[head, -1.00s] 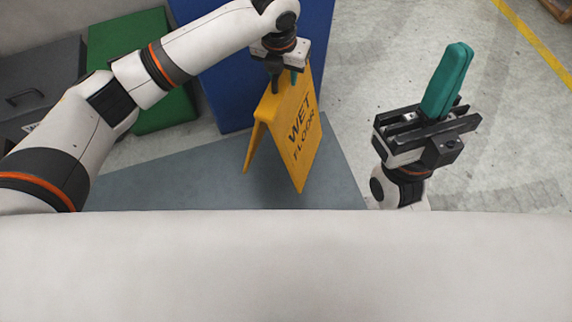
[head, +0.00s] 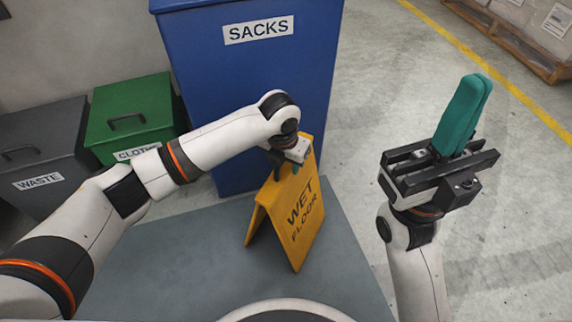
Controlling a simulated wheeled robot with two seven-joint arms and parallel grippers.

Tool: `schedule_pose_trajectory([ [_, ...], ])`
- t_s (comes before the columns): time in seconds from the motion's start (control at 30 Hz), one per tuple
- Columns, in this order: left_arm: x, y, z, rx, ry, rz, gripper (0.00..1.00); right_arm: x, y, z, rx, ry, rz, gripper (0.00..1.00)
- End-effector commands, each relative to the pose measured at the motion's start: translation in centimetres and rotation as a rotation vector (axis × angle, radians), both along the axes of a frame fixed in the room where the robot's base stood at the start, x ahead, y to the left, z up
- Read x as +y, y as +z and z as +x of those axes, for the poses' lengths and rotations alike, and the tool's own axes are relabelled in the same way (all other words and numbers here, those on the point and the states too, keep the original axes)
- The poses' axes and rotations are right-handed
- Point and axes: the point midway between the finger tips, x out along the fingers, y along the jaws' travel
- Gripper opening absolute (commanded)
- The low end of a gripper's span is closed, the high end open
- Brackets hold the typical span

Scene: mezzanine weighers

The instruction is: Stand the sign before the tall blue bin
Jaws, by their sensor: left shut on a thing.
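The yellow folding WET FLOOR sign (head: 297,215) has its two panels spread like a tent, over the grey mat in front of the tall blue bin (head: 262,75), labelled SACKS. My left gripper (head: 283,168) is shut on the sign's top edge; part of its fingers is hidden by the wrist. I cannot tell whether the sign's lower edges touch the mat. My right gripper (head: 463,115) is raised at the right, its teal fingers together and nothing between them.
A green bin (head: 132,110) labelled CLOTH and a dark grey WASTE bin (head: 42,150) stand left of the blue bin. The grey mat (head: 340,262) lies under the sign. Concrete floor is clear at the right, up to a yellow line and a loaded pallet (head: 520,45).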

Motion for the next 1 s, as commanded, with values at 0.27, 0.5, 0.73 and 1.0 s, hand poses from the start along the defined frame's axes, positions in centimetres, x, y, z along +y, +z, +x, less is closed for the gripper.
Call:
schedule_pose_trajectory([
  [0.27, -0.1, 0.1, 0.1, -0.003, 0.0, -0.001, 0.0, 0.0, 0.1, 0.0, 0.001, 0.0, 0.0, 0.0],
  [0.5, 0.0, -0.1, 0.0, 0.0, 0.0, 0.001, 0.61, 0.0, 0.0, 0.0, 0.002, 0.0, 0.0, 0.0],
  [0.73, 0.0, 0.0, 0.0, -0.001, 0.0, 0.0, 0.61, 0.0, 0.0, 0.0, 0.002, 0.001, 0.0, 0.0],
  [1.0, 0.3, 4.3, -0.3, -0.005, -0.001, 0.0, 0.61, -0.2, -0.3, -0.3, 0.065, 0.003, 0.003, 0.0],
])
